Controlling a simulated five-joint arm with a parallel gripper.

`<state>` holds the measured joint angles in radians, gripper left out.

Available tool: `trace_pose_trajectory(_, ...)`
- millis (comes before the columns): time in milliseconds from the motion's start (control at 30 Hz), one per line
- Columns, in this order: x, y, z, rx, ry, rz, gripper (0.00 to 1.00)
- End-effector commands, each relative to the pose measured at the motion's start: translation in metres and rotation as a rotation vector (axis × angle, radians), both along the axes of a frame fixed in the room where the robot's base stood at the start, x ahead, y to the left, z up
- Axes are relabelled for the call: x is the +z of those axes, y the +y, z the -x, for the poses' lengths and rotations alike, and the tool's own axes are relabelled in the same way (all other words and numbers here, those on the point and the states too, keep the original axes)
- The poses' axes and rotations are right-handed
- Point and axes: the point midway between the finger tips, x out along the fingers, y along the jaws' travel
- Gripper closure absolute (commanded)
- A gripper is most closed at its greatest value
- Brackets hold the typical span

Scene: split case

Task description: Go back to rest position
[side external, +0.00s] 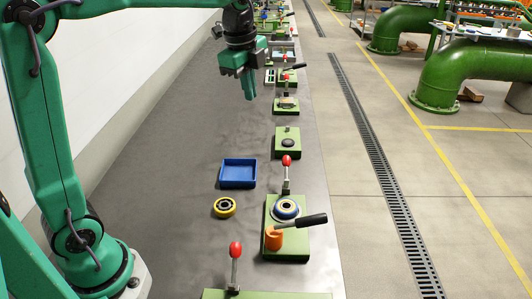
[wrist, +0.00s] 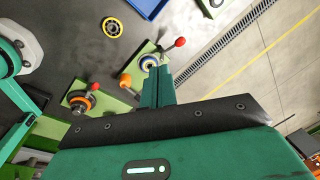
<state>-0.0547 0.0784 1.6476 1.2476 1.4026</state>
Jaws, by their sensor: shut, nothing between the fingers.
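My gripper (side external: 249,84) is shut and empty. It hangs above the grey bench, beyond the blue tray in the side view. In the wrist view its closed green fingers (wrist: 160,86) point toward a green fixture. That green fixture (side external: 300,244) stands on the bench with a blue-rimmed ring (side external: 286,208), an orange cup-like part (side external: 274,238) with a black handle, and a red-knobbed lever (side external: 287,162). My gripper is apart from all of these.
An empty-looking blue tray (side external: 238,172) and a yellow ring with a dark centre (side external: 224,207) lie on the bench (side external: 165,160). More green fixtures (side external: 287,142) line its right side. A white wall runs along the left. The bench's middle left is clear.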

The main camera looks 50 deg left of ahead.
Motion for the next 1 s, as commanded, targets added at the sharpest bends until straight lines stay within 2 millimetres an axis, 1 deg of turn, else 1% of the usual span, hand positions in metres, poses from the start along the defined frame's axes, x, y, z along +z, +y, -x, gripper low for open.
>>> trace_pose_trajectory(33, 0.003, -0.002, 0.012, 0.057, -0.017, 0.010, 1.00)
trace_pose_trajectory(200, 0.007, -0.007, 0.046, 0.261, -0.070, 0.053, 1.00)
trace_pose_trajectory(467, 0.002, -0.014, 0.098, 0.569, -0.146, 0.139, 1.00)
trace_pose_trajectory(667, -0.010, -0.018, 0.136, 0.803, -0.199, 0.224, 1.00)
trace_pose_trajectory(800, -0.023, -0.020, 0.161, 0.964, -0.232, 0.292, 1.00)
trace_pose_trajectory(1000, -0.042, -0.022, 0.190, 1.161, -0.265, 0.386, 1.00)
